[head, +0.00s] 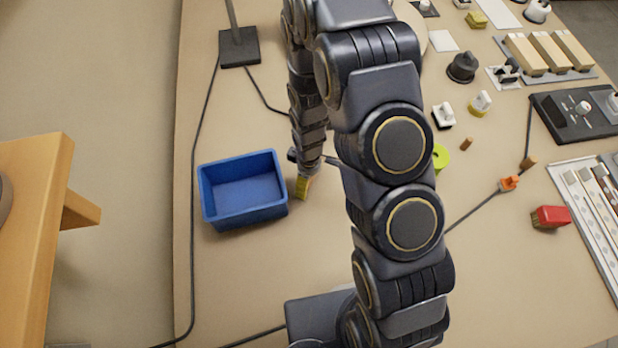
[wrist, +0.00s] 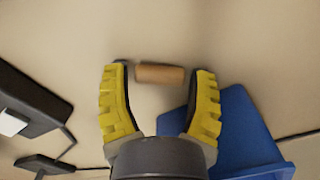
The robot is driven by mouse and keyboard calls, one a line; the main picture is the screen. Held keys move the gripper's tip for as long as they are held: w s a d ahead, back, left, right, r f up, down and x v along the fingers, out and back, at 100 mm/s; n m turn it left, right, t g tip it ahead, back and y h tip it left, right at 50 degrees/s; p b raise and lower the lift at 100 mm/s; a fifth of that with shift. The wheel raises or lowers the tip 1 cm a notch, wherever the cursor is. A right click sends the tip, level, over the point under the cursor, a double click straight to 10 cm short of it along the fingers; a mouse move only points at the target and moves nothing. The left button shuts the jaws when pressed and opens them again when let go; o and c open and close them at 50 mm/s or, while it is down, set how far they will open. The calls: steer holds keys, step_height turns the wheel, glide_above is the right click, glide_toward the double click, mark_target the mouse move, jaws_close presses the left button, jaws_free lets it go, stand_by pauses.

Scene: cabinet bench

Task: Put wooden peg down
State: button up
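The wooden peg (wrist: 160,73) is a short light-brown cylinder, seen lying sideways between the tips of my gripper (wrist: 163,68) in the wrist view. The two yellow fingers are apart, with a narrow gap showing at each end of the peg. The peg appears to lie on the tan bench top, though its exact height is hard to tell. In the head view my gripper (head: 303,187) points down close to the bench, just right of the blue bin (head: 243,219). I cannot make out this peg there.
The blue bin also shows in the wrist view (wrist: 240,125), behind the right finger. A black stand base (head: 240,47) and cables lie beyond the bin. A small brown cylinder (head: 466,143), a red block (head: 551,216) and a green ring (head: 440,157) are farther right.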

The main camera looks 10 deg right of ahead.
steer(key=c, duration=0.3)
steer(key=shift+r, duration=0.15)
step_height(320, 180, up, 9)
steer(key=shift+r, duration=0.3)
steer(key=n+y, duration=0.3)
steer(key=n, duration=0.4)
glide_above(247, 199)
steer(key=shift+d+f, duration=0.15)
steer(key=shift+f, duration=2.15)
steer(key=shift+d+f, duration=0.15)
steer(key=shift+f, duration=2.15)
